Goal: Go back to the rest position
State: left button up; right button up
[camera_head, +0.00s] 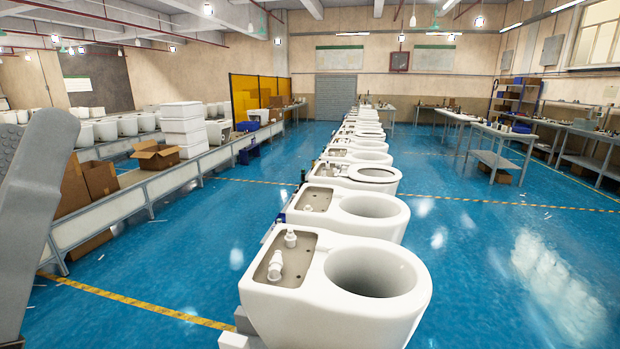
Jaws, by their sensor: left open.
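Part of my left gripper (35,205) shows large and grey at the left edge, with a darker ridged patch near its top. It is open, and I see nothing held in the part that shows. The rest of it is cut off by the frame. It is well apart from the nearest white toilet bowl (405,312). That bowl stands at the front of the row, with a white fitting (276,268) lying in its open tank recess and a smaller white fitting (290,238) standing behind. My right gripper is not in view.
Several more toilets, such as the second one (385,235), run back in a line. A side conveyor (125,200) at the left bears cardboard boxes (155,157) and white ceramics. Workbenches (500,160) stand at the right. The blue floor (480,240) between is clear.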

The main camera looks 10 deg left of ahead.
pick_arm(q)
notch_tip(320, 180, up, 36)
jog(key=w+m+g+p, duration=0.1)
jog(key=w+m+p, duration=0.1)
jog(key=p, duration=3.6)
jog(key=shift+w+y, duration=0.15)
jog(key=shift+y, duration=0.15)
jog(key=shift+r, duration=0.1)
